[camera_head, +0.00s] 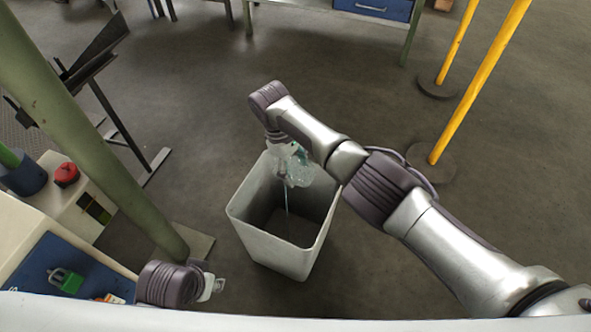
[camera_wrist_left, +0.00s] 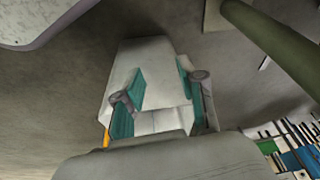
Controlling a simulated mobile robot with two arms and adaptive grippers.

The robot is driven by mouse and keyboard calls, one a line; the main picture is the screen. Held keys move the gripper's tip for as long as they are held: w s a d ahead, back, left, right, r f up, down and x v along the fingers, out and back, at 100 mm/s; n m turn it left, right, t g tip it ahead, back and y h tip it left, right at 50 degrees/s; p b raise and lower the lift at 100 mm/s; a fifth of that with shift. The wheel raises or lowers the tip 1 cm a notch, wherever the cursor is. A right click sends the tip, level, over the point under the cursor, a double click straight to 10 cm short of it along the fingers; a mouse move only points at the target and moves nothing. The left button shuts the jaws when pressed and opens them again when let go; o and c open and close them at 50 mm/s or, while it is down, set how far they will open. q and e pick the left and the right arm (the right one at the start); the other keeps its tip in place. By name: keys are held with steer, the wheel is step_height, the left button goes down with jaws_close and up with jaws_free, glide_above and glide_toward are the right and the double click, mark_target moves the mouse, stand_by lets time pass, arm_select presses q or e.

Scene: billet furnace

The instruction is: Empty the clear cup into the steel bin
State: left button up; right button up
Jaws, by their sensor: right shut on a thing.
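The clear cup (camera_head: 299,172) is in my right gripper (camera_head: 281,147), which is shut on it above the steel bin (camera_head: 272,244). The cup looks tilted, and a thin pale stream falls from it into the bin. The bin is pale grey, square and open-topped, standing on the floor. My left gripper (camera_head: 213,287) is low at the left, apart from the bin and cup. In the left wrist view, its teal-padded fingers (camera_wrist_left: 158,94) stand apart with a pale surface between them. I cannot tell what that surface is.
A green post (camera_head: 95,140) stands left of the bin on a square foot. A machine with a red button (camera_head: 66,174) is at the far left. Yellow posts (camera_head: 478,82) stand at the upper right. The floor behind the bin is clear.

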steer(key=shift+a, duration=0.1)
steer(key=shift+b, duration=0.5)
steer(key=shift+r, duration=0.1)
arm_select(q)
steer(key=v, duration=0.4)
steer(key=shift+r, duration=0.3)
stand_by(1.9)
